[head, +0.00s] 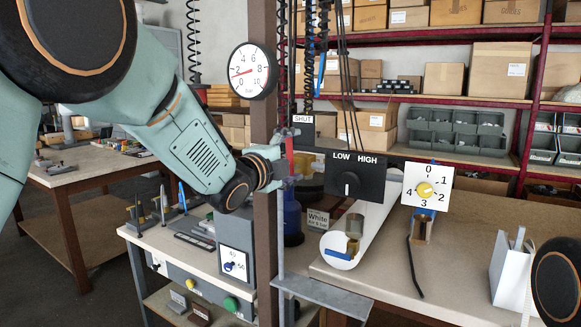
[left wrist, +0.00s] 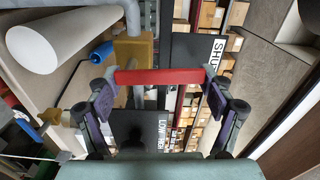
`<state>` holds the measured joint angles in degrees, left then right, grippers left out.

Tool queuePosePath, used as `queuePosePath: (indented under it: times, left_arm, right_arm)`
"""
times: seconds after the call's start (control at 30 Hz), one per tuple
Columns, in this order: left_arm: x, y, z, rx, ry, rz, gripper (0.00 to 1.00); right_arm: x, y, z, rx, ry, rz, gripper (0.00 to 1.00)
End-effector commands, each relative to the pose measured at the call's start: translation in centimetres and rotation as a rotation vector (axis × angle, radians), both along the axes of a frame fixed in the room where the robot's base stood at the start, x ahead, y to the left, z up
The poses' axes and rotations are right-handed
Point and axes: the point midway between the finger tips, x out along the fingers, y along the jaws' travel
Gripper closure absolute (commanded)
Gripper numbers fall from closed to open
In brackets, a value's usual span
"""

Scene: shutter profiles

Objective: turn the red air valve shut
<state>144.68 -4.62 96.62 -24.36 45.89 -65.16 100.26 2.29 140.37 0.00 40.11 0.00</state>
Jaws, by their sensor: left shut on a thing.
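The red air valve handle (head: 289,156) is a narrow upright strip in the head view, beside the brown post. In the left wrist view the red handle (left wrist: 172,76) is a straight bar running across between my fingers. My left gripper (head: 284,150) reaches it from the left. Both fingertips of the left gripper (left wrist: 160,77) touch the ends of the bar, shut on it. A SHUT sign (head: 303,119) is just above and right of the handle. The valve body is mostly hidden by the gripper. My right gripper is not in view.
A black LOW/HIGH switch panel (head: 352,176) and a white dial with a yellow knob (head: 426,188) stand to the right. A grey metal ledge (head: 322,295) lies below.

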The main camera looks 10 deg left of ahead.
Motion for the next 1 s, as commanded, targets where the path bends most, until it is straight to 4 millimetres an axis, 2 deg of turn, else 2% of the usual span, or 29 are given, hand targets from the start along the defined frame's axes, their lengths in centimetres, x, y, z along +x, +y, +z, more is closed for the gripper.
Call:
queuePosePath:
  times: [0.2, 0.7, 0.73, 0.93, 1.0]
  left_arm:
    - [-0.05, -0.2, -0.11, 0.055, -0.021, -0.001, 0.76]
    - [-0.06, -0.24, 0.01, 0.074, -0.027, -0.001, 0.76]
    - [-0.06, -0.24, 0.01, 0.074, -0.027, -0.001, 0.18]
    - [-0.06, -0.25, -0.01, 0.072, -0.026, -0.001, 0.01]
    - [-0.06, -0.23, -0.02, 0.071, -0.026, 0.0, 0.0]
  right_arm:
    - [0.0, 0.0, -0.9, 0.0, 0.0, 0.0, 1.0]
    - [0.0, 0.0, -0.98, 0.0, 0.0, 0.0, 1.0]
    - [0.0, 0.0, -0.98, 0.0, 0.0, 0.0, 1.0]
    - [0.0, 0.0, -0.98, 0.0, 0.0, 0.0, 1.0]
    - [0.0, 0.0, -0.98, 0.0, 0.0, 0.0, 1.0]
